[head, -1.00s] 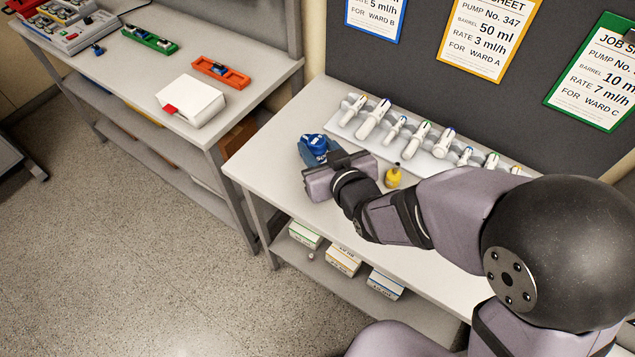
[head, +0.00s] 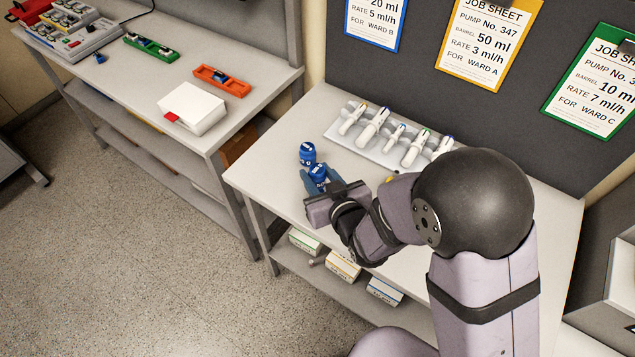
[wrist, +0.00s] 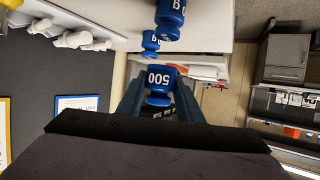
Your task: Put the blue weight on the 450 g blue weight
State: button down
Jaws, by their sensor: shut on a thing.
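My gripper (head: 318,181) is shut on a blue weight (head: 318,171) marked 500, held between both fingers. Another blue weight (head: 308,154) stands upright just behind and left of the held one, near the bench's left end. The wrist view shows two blue weights beyond the gripper, a larger one (wrist: 170,18) at the top edge and a smaller one (wrist: 150,42). Their labels are only partly readable, so I cannot tell which is 450 g.
A white rack (head: 378,149) of syringes stands behind the weights on the bench. A yellow thing (head: 390,179) is mostly hidden by my arm. The bench's front left corner (head: 250,180) is clear. A side bench at left holds a white box (head: 192,105) and an orange tray (head: 222,82).

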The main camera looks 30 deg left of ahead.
aim_at(317, 185)
jog(key=shift+f+p, duration=0.35)
jog(key=shift+f, duration=1.45)
jog(key=shift+f, duration=0.15)
jog(key=c, duration=1.3)
grip_release()
jog(key=shift+o, duration=0.2)
